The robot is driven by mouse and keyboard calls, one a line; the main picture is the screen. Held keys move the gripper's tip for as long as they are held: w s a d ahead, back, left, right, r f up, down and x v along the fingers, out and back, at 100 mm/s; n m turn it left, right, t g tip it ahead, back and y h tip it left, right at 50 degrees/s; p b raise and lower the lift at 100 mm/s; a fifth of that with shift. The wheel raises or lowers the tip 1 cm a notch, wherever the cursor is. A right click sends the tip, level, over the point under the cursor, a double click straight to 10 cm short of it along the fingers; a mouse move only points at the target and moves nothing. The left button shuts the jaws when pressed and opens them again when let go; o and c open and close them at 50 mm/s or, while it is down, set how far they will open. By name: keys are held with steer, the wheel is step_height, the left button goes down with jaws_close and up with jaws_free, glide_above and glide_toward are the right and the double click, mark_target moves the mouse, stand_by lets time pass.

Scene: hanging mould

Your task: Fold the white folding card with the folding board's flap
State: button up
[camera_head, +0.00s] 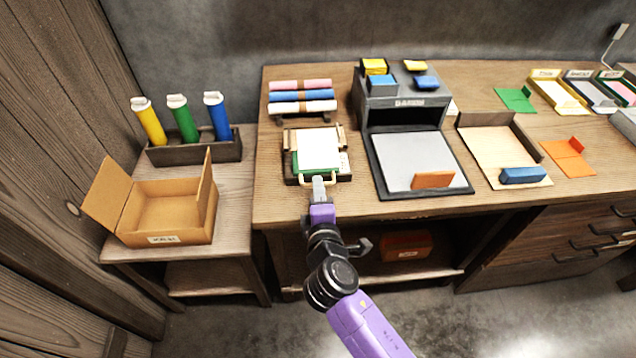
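The folding board (289,171) is a small wooden frame near the front edge of the main table, left of centre. The white folding card (318,148) lies on it, with a green panel (301,172) showing around its left and lower edges. A pale handle-like bar (305,183) runs along the board's front edge. My gripper (318,183) is at this front bar, reaching in from below. Its fingertips are small and overlap the bar, so I cannot tell whether they are open or shut, or whether they touch it.
Rolls (300,95) lie on a rack behind the board. A grey machine (403,105) with a flat plate (412,162) stands to the right. An open cardboard box (166,213) and upright tubes (183,120) stand on the lower left table. Wooden trays and coloured pieces lie farther right.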

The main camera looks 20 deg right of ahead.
steer(key=shift+x, duration=1.6)
jaws_close()
